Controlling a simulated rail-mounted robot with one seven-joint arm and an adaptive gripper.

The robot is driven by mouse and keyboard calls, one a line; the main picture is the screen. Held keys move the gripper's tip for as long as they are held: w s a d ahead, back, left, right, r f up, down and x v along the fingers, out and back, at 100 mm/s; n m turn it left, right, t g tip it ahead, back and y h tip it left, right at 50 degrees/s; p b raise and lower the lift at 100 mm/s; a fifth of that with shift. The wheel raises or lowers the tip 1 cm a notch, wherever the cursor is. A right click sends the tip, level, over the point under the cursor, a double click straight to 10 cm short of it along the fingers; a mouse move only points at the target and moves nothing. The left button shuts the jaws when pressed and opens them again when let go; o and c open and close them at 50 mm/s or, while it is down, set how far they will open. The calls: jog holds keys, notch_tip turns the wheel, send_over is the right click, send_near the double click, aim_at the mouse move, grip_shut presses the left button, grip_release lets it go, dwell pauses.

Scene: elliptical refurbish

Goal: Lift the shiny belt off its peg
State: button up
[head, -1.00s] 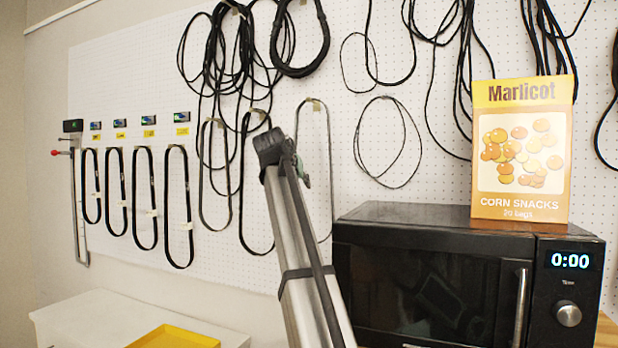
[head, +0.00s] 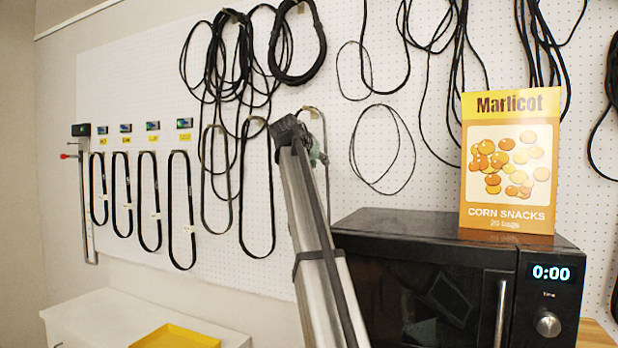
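Several belts hang in long loops on the white pegboard. Four black belts hang in a row on the left; the rightmost is a black belt (head: 192,215). Right of them hang a greyer, thinner belt (head: 203,185) and a wider black belt (head: 274,215). Another greyish belt (head: 327,180) hangs from a peg, mostly hidden behind my silver arm. I cannot tell for certain which belt is the shiny one. A small grey-green part at my arm's dark end, probably my gripper (head: 318,150), is in front of this last belt. Its fingers and any contact are unclear.
A black microwave (head: 420,228) with an orange snack box (head: 508,160) on top stands at right. Coiled black cords (head: 236,70) hang above the belts. A yellow tray (head: 175,338) lies on a white surface (head: 95,312) at lower left.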

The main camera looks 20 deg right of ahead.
aim_at(327, 182)
jog(key=p+x, duration=0.2)
jog(key=x, duration=0.4)
jog(key=shift+d+r, duration=0.15)
jog(key=shift+d, duration=0.1)
jog(key=shift+w+d+p, duration=0.2)
jog(key=shift+w+p, duration=0.05)
jog(key=shift+p, duration=0.05)
grip_shut()
